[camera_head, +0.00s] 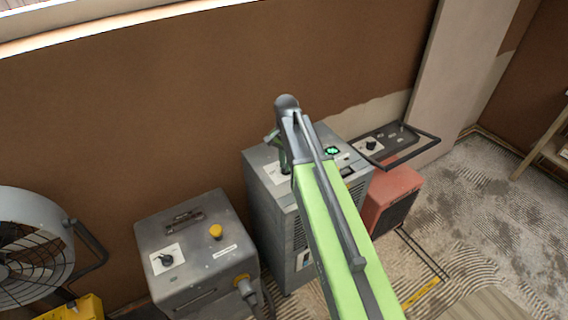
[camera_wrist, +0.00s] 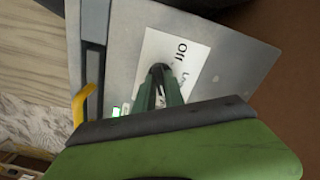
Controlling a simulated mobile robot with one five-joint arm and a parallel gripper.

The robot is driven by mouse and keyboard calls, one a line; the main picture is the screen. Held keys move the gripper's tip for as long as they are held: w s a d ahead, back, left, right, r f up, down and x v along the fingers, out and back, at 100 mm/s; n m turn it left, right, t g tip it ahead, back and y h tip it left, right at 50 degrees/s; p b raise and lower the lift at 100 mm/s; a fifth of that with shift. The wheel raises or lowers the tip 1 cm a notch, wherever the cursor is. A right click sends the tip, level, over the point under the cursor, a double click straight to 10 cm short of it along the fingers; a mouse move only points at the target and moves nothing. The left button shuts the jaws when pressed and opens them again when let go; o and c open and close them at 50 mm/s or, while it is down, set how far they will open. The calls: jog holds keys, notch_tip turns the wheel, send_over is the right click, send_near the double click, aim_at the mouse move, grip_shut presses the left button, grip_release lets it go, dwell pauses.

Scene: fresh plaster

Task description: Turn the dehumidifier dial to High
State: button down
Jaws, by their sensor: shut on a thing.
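The dehumidifier (camera_head: 262,198) is the tall grey cabinet in the middle of the head view, against the brown wall. Its grey top (camera_wrist: 120,38) fills much of the wrist view. A white label plate (camera_wrist: 196,60) on it reads "Off", with a second word starting with "L" partly covered. The dial's pointer direction cannot be told. In the head view my gripper (camera_head: 284,158) is over the cabinet's top left, beside the plate (camera_head: 275,173).
A grey box (camera_head: 195,250) with a black knob and yellow button stands left. A fan (camera_head: 32,245) is far left. A red machine (camera_head: 393,192) with a black handle stands right. Rough floor lies open at right.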

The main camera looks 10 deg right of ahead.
jog(key=c, duration=1.4)
grip_release()
jog(key=shift+s+r, duration=0.15)
jog(key=shift+s, duration=0.1)
jog(key=shift+c, duration=0.2)
jog(key=shift+w, duration=0.1)
notch_tip(320, 180, up, 17)
jog(key=p, duration=1.7)
jog(key=shift+r, duration=0.15)
